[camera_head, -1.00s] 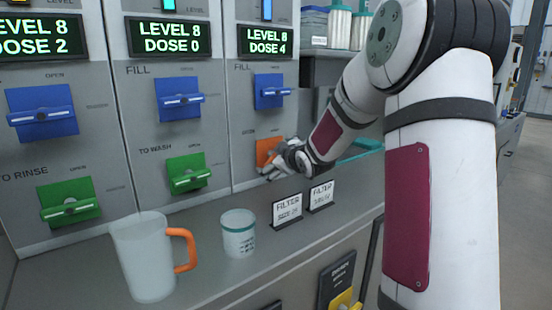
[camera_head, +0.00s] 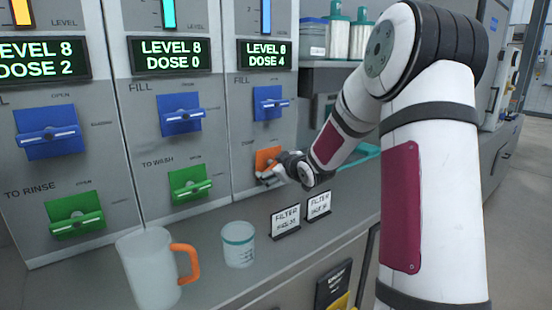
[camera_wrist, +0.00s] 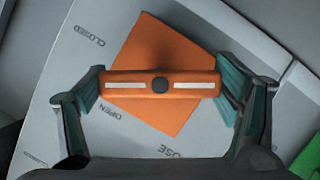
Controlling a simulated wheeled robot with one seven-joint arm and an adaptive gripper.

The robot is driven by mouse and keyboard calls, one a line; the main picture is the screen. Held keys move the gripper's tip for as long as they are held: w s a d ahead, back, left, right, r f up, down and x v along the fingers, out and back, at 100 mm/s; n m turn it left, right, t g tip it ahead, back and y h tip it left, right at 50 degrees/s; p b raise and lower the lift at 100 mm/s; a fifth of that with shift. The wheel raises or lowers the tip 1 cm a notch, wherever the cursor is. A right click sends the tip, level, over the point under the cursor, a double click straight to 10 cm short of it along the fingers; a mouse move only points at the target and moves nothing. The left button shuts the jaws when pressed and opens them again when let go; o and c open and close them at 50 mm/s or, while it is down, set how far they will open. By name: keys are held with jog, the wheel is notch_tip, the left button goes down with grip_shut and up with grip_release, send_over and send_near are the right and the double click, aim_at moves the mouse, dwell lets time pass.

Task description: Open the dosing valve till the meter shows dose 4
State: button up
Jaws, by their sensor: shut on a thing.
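The orange dosing valve (camera_head: 266,157) is low on the right panel. Its handle bar (camera_wrist: 195,84) spans the wrist view, with light stripes on both sides of a dark centre knob. My gripper (camera_wrist: 160,88) has one padded finger at each end of this bar and is shut on it. In the head view my gripper (camera_head: 276,173) is at the valve and partly covers it. The meter (camera_head: 267,54) above it reads LEVEL 8, DOSE 4. The wrist view shows the words OPEN and CLOSED on the plate around the valve.
Blue valves (camera_head: 269,103) and green valves (camera_head: 190,184) are on the panels. Other meters read DOSE 0 (camera_head: 171,55) and DOSE 2 (camera_head: 43,60). A jug (camera_head: 146,270), a cup (camera_head: 238,246) and filter signs (camera_head: 286,220) stand on the counter.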

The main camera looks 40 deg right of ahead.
jog(key=m+p, duration=0.1)
jog(key=p, duration=0.2)
jog(key=m+y+p, duration=0.1)
jog(key=p, duration=0.3)
jog(key=shift+s+r, duration=0.1)
jog(key=shift+r, duration=0.15)
jog(key=m+y+p, duration=0.1)
jog(key=p, duration=0.4)
jog(key=shift+f+m, duration=0.15)
jog(key=shift+m, duration=0.15)
jog(key=shift+f+g+y+p, duration=0.1)
jog(key=shift+g+y+p, duration=0.2)
jog(key=shift+p, duration=0.1)
jog(key=o, duration=1.1)
jog(key=v, duration=1.1)
jog(key=shift+s, duration=0.4)
